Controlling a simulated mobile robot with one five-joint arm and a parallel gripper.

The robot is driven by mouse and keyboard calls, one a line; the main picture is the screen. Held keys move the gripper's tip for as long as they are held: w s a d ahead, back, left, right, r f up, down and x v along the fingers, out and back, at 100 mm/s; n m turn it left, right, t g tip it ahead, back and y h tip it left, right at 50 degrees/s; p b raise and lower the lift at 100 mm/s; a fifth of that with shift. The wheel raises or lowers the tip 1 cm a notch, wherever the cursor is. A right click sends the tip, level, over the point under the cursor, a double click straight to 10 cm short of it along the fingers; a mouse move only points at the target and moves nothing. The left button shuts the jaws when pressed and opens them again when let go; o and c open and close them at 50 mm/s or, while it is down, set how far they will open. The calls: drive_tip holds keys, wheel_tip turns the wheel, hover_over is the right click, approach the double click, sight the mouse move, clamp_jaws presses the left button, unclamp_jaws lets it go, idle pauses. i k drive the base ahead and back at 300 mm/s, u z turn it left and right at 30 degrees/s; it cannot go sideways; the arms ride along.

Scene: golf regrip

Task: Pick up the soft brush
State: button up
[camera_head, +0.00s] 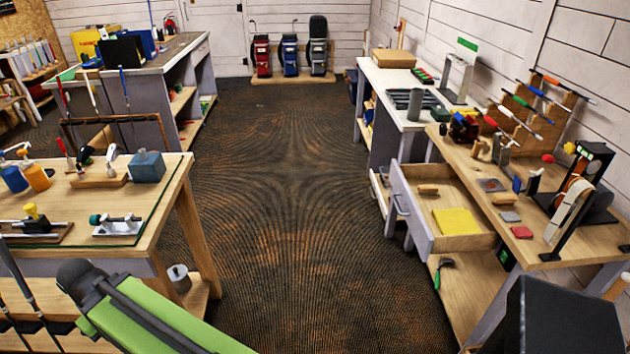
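I cannot tell for sure which object is the soft brush. A small wooden-backed brush-like object (428,189) lies in the open drawer (420,222) at the right, behind a yellow cloth (456,221). A similar tan object (506,199) lies on the wooden workbench (477,179) to the right of the drawer. Both are too small for me to tell their bristles. My gripper is not in view, and no object is seen held.
A bench (165,215) with bottles and clamps stands at the left. A belt sander (580,195) stands on the right bench. A green bag-like object (150,320) and a dark box-like shape (560,318) fill the near corners. The dark floor (285,200) between is clear.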

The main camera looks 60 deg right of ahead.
sight(423, 190)
drive_tip(key=z, duration=2.65)
drive_tip(key=k, duration=0.7)
drive_tip(key=i, duration=0.7)
drive_tip(key=z, duration=0.1)
